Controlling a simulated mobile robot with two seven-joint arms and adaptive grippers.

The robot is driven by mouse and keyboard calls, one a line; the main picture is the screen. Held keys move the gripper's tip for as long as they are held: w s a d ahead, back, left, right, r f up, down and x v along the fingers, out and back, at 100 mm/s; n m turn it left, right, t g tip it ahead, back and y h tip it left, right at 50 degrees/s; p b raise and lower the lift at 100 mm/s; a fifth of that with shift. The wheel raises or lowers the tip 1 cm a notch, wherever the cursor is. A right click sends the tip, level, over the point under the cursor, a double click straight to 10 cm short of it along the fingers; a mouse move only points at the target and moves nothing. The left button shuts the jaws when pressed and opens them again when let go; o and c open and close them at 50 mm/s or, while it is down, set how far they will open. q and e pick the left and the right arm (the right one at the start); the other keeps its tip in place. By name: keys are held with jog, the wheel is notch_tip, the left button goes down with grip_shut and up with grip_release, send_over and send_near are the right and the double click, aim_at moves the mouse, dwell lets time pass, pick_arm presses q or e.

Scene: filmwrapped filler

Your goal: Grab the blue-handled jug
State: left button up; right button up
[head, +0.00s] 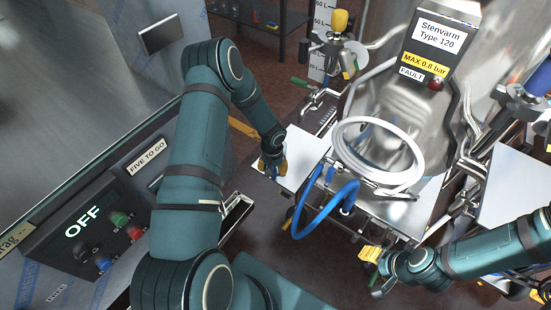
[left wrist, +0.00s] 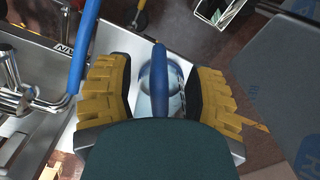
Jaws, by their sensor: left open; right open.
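The jug's blue handle (left wrist: 158,66) stands in the middle of the left wrist view, with a pale, shiny jug body (left wrist: 146,96) partly visible beneath it. My left gripper (left wrist: 161,78) is open, with one yellow ribbed finger on each side of the handle. Gaps show between the handle and both fingers. In the head view my left gripper (head: 272,164) is small, low over the left end of a pale work surface, and mostly hides the jug. My right gripper (head: 373,268) is open and empty at the lower right, away from the jug.
A steel machine (head: 400,110) labelled Stenvarm carries a coiled white hose (head: 345,150). A blue hose (head: 322,211) hangs close to the right of my left gripper. A control box (head: 85,235) reading OFF stands at left. A pale panel (head: 515,185) is at right.

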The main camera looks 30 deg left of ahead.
pick_arm(q)
jog(key=f, duration=0.2)
jog(key=f+b, duration=0.1)
jog(key=f, duration=0.1)
jog(key=shift+w+f, duration=0.2)
jog(key=shift+f, duration=0.1)
jog(key=shift+c, duration=0.3)
grip_shut()
